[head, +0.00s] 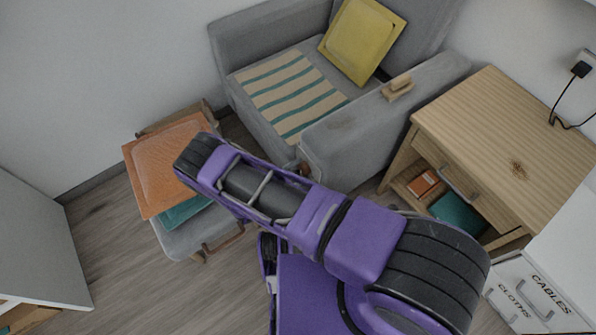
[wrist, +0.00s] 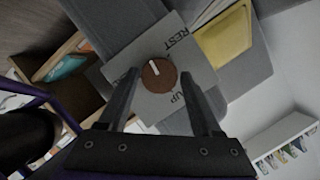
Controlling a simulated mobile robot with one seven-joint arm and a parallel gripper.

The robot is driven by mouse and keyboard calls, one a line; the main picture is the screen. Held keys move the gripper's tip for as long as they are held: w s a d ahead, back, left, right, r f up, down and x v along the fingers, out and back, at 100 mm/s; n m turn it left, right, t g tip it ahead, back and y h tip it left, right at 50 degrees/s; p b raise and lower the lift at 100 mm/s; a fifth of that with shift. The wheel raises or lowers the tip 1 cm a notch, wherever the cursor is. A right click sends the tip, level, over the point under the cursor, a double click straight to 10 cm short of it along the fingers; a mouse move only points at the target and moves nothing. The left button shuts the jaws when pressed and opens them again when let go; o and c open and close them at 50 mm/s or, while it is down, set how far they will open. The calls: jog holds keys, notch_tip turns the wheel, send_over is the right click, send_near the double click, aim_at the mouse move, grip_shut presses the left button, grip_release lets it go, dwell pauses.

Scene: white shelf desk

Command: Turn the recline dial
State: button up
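The recline dial (wrist: 160,83) is a round brown knob with a white mark, set on a grey plate (wrist: 185,55) in the wrist view. The mark points toward the upper left of the picture. The plate reads REST at upper right and UP at lower right; another label at left is mostly covered by a finger. My gripper (wrist: 159,74) is open, with one finger on each side of the dial and gaps between. Whether the fingers reach the dial's depth is unclear. In the head view the grey armchair (head: 375,125) shows, but my gripper cannot be made out.
A yellow cushion (head: 362,40) and striped cloth (head: 290,92) lie on the armchair. A wooden remote-like block (head: 398,87) rests on its arm. A wooden cabinet (head: 510,140) stands close at right.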

jog(key=c, duration=0.9)
jog(key=shift+m, duration=0.3)
jog(key=m+t, duration=0.1)
jog(key=m, duration=0.1)
jog(key=m+t, duration=0.1)
jog(key=m, duration=0.1)
jog(key=shift+s+d+f, duration=0.1)
jog(key=shift+s+f, duration=0.1)
jog(key=shift+f+m+t, duration=0.1)
jog(key=shift+m+t, duration=0.8)
jog(key=shift+m, duration=1)
jog(key=o, duration=1.3)
jog(key=shift+o, duration=0.2)
